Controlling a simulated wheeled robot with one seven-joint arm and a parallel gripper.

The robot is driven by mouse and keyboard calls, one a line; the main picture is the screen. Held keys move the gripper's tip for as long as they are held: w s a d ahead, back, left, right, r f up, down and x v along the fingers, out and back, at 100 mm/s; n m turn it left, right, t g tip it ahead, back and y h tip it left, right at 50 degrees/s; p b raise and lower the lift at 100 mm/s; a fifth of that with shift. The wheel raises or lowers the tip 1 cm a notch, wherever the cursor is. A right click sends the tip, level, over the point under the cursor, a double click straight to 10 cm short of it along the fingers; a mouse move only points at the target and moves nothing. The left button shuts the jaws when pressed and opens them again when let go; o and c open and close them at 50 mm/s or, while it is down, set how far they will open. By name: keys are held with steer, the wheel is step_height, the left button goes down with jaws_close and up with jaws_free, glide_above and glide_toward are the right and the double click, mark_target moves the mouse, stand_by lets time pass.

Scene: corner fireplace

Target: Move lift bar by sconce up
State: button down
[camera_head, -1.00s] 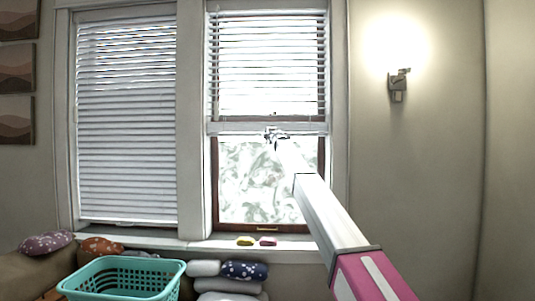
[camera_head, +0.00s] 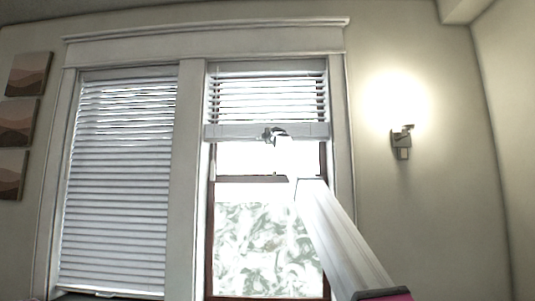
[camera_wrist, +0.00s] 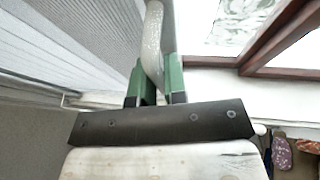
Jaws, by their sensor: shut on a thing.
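The lift bar (camera_head: 230,132) is the white bottom rail of the right window's blind, beside the lit wall sconce (camera_head: 402,140). In the head view it hangs level, high in the window, with a short stack of slats above it and bare glass below. My gripper (camera_head: 276,135) is at the middle of the bar, at the end of my outstretched arm. In the wrist view the green fingers (camera_wrist: 156,82) are closed on a pale, rounded piece (camera_wrist: 152,45) that appears to be part of the bar. The exact contact is partly hidden by the fingers.
The left window's blind (camera_head: 120,185) is lowered to near the sill. White trim (camera_head: 194,185) divides the windows. Framed pictures (camera_head: 24,122) hang on the left wall. The wall right of the window is clear apart from the sconce.

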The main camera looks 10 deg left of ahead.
steer(key=shift+r, duration=2.1)
steer(key=c, duration=1.2)
jaws_free()
steer(key=shift+r, duration=0.15)
steer(key=shift+f, duration=0.2)
steer(key=v, duration=1)
steer(key=shift+s+d, duration=0.2)
steer(key=shift+s, duration=0.1)
